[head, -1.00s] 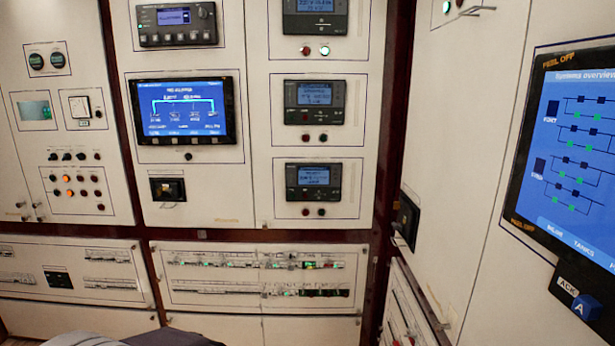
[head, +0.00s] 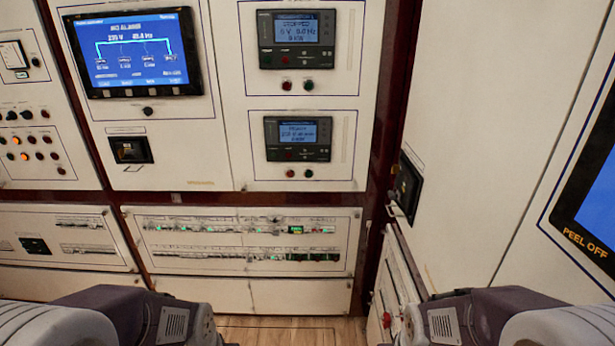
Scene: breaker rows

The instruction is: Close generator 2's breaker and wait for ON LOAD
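The cabinet wall carries generator controller units. One unit (head: 296,39) reads "STOPPED" with 0 V and 0.0 Hz, with a red and a green button below it. A lower unit (head: 297,138) has a lit screen whose text is too blurred to read, also with a red and a green button below. The blue mimic screen (head: 133,51) shows several generators on a bright bus line. A breaker panel (head: 240,240) with two rows of small breakers and green lights sits low in the middle. I cannot tell which is generator 2's breaker. Only my arm links show; both grippers are out of view.
A black rotary switch (head: 131,150) sits below the mimic screen. Another black switch box (head: 406,188) is on the right side wall. A large screen (head: 592,200) marked "PEEL OFF" stands at the right. Wooden floor (head: 290,329) shows between my arms.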

